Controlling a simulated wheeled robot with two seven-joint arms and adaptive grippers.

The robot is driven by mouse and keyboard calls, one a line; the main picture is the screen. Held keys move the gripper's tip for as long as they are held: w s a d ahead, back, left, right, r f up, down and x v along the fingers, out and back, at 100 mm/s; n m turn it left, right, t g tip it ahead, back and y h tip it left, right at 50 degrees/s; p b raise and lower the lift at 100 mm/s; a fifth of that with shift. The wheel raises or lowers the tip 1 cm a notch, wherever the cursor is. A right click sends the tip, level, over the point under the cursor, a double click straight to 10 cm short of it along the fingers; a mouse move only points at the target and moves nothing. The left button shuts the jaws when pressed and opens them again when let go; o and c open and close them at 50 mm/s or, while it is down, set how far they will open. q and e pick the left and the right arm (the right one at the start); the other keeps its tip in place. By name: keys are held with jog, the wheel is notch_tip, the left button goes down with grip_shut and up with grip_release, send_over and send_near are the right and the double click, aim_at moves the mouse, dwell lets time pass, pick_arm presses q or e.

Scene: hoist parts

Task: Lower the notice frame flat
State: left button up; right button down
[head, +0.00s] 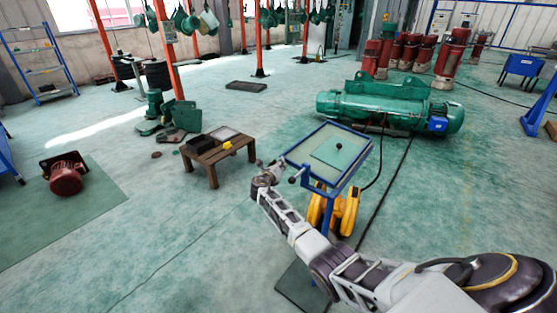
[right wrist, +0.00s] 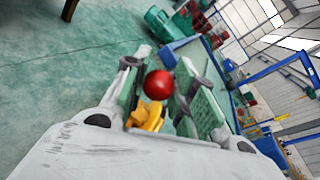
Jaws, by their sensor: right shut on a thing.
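The blue-rimmed notice frame (head: 358,166) stands on a blue post at the middle of the head view. A pale green panel with a small dark knob shows inside its rim. Its face looks upward and slanted; I cannot tell the exact tilt. My right arm reaches in from the lower right, and its gripper (head: 268,175) is beside the frame's left edge. In the right wrist view, the right gripper (right wrist: 158,88) has its fingers on both sides of a red ball knob (right wrist: 158,84) and is shut on it. My left gripper is out of view.
A low wooden table (head: 212,160) with trays stands left of the frame. A yellow base (head: 350,212) is below the frame, with a black cable beside it. A large green hoist (head: 385,106) lies behind. The floor at the front left is mostly clear.

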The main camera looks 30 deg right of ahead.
notch_tip(320, 180, down, 2)
jog(key=shift+w+a+f+n, duration=0.1)
jog(key=shift+w+n, duration=0.05)
jog(key=shift+n, duration=0.25)
jog(key=shift+f, duration=0.55)
jog(key=c, duration=1.5)
grip_release()
jog(key=o, duration=0.3)
jog(key=shift+w+f, duration=0.1)
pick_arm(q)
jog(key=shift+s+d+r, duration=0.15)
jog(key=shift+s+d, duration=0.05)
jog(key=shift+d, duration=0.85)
pick_arm(e)
jog(key=shift+o, duration=0.2)
jog(key=v, duration=1.2)
jog(key=shift+r, duration=0.35)
